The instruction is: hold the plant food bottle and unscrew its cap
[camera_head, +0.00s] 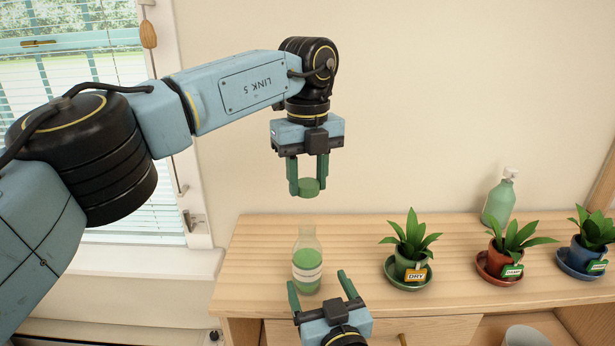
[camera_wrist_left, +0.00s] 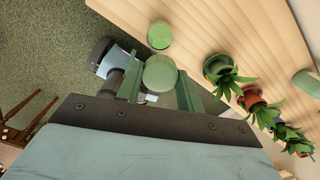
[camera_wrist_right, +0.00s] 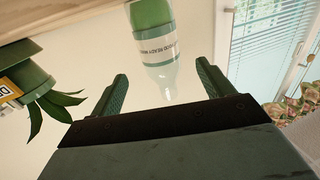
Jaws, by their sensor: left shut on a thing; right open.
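The plant food bottle (camera_head: 307,262) is clear, with green liquid and a pale label. It stands upright on the wooden cabinet top, its neck bare. My left gripper (camera_head: 307,188) is shut on the round green cap (camera_head: 309,187), high above the bottle and clear of it. The cap also shows between the fingers in the left wrist view (camera_wrist_left: 160,74). My right gripper (camera_head: 318,284) is open and empty at the front edge, close to the bottle. In the right wrist view the bottle (camera_wrist_right: 155,45) appears inverted, beyond the spread fingers.
Potted plants stand to the right on the cabinet top (camera_head: 350,225): one in a green pot (camera_head: 408,268), one red (camera_head: 497,262), one blue (camera_head: 584,254). A green pump bottle (camera_head: 499,201) stands behind them. A window with blinds (camera_head: 115,150) is at left.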

